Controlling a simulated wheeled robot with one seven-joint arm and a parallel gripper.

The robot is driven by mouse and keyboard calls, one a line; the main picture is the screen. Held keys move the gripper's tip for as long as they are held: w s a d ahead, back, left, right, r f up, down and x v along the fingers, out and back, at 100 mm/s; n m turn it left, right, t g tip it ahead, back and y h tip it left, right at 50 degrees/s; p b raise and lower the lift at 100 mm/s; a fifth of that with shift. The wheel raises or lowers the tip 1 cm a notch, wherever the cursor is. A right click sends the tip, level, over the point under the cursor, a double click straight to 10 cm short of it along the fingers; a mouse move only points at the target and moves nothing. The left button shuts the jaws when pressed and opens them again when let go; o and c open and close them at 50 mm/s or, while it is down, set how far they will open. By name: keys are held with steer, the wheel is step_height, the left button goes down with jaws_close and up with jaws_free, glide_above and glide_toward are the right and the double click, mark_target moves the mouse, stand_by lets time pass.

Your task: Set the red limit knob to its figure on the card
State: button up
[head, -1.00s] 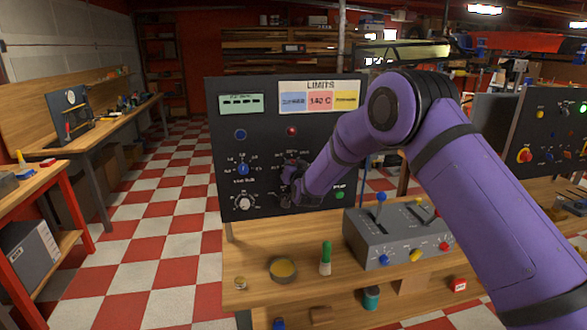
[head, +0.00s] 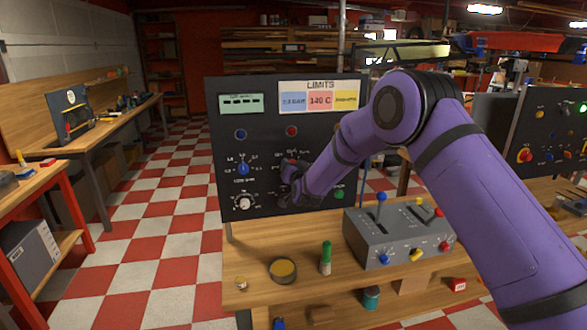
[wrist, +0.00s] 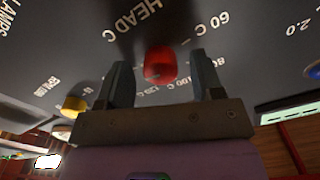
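The red limit knob (wrist: 160,64) is on the dark panel (head: 228,205), with the lettering "HEAD C" and figures such as 60 C and 100 C around it. My gripper (wrist: 162,76) has one finger on each side of the knob, with a visible gap on both sides. In the head view my gripper (head: 289,182) is at the panel and mostly hides this knob. The LIMITS card (head: 320,97) is at the panel's top right. Its middle red cell reads 140 C. The knob's pointer setting is not clear.
A blue knob (head: 243,169) and a white knob (head: 245,203) are left of my gripper. A yellow knob (wrist: 74,106) shows in the wrist view. A grey lever box (head: 400,235), a green-capped tube (head: 326,258) and a round tin (head: 283,270) stand on the bench below.

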steer(key=v, duration=1)
steer(key=shift+s, duration=0.4)
steer(key=shift+d+r, duration=0.15)
steer(key=s+d+r+n+g, duration=0.1)
steer(key=s+d+r+g, duration=0.2)
steer(key=d+r, duration=0.65)
steer(key=s+d+r+g+h, duration=0.2)
steer(key=s+d+r+g, duration=0.1)
steer(key=s+d+r, duration=0.8)
steer(key=s+d+g+h, duration=0.1)
steer(key=s+d, duration=0.3)
steer(key=s, duration=0.7)
steer(key=s+d+g+h, duration=0.1)
steer(key=s+d+g, duration=0.2)
steer(key=s, duration=0.8)
steer(key=s+d+g+h, duration=0.1)
steer(key=s+d, duration=0.4)
steer(key=s, duration=0.7)
steer(key=shift+d+f+g, duration=0.2)
steer(key=shift+g, duration=0.4)
steer(key=shift+w, duration=0.1)
